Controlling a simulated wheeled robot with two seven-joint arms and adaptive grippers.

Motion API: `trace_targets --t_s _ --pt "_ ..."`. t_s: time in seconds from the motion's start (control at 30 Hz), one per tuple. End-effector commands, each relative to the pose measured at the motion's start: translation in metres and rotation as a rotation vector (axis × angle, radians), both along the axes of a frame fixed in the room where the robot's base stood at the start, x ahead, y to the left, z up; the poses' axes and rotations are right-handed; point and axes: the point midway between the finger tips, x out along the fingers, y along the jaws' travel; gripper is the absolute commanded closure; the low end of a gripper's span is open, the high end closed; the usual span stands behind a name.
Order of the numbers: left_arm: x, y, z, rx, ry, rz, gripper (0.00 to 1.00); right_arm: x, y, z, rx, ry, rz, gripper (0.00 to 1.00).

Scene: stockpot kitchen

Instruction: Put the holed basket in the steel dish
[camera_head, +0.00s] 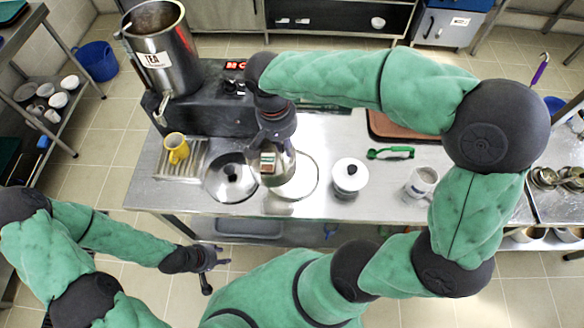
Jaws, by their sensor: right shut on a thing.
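My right gripper (276,148) reaches down over the middle of the steel counter and is shut on a grey metal thing (284,175), which looks like the holed basket. The wrist and fingers hide much of it, and no holes can be made out. Under it is a round, pale-rimmed dish (313,178), which appears to be the steel dish. From above I cannot tell whether the held thing is inside the dish or over it. My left gripper (219,258) is empty with its fingers apart, in front of the counter.
A steel lid with a black knob (231,180) lies left of the dish. A white lidded jar (350,176), a green scoop (390,152) and a mug (421,182) are to the right. A yellow mug (176,147) and an open tea stockpot (161,50) stand left.

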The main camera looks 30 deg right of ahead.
Motion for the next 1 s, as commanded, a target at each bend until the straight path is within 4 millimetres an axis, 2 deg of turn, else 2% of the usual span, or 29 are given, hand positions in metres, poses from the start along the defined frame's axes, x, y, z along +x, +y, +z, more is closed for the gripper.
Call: trace_targets --t_s 0.03,0.2,0.33,0.5,0.67,1.0 --pt "0.0 0.0 0.009 0.0 0.0 0.0 0.6 -0.014 0.0 0.004 0.005 -0.003 0.0 1.0" --pt "0.0 0.0 0.022 0.0 0.0 0.0 0.6 -0.054 0.002 -0.002 0.021 -0.01 -0.001 1.0" --pt "0.0 0.0 0.029 0.0 0.0 0.0 0.6 -0.076 0.004 -0.008 0.03 -0.016 -0.004 1.0" --pt "0.0 0.0 0.033 0.0 0.0 0.0 0.6 -0.092 0.005 -0.013 0.038 -0.018 -0.004 1.0" --pt "0.0 0.0 0.032 0.0 0.0 0.0 0.6 -0.088 -0.001 -0.021 0.04 -0.017 -0.01 1.0" --pt "0.0 0.0 0.024 0.0 0.0 0.0 0.6 -0.031 -0.042 -0.053 0.039 -0.015 -0.01 1.0"
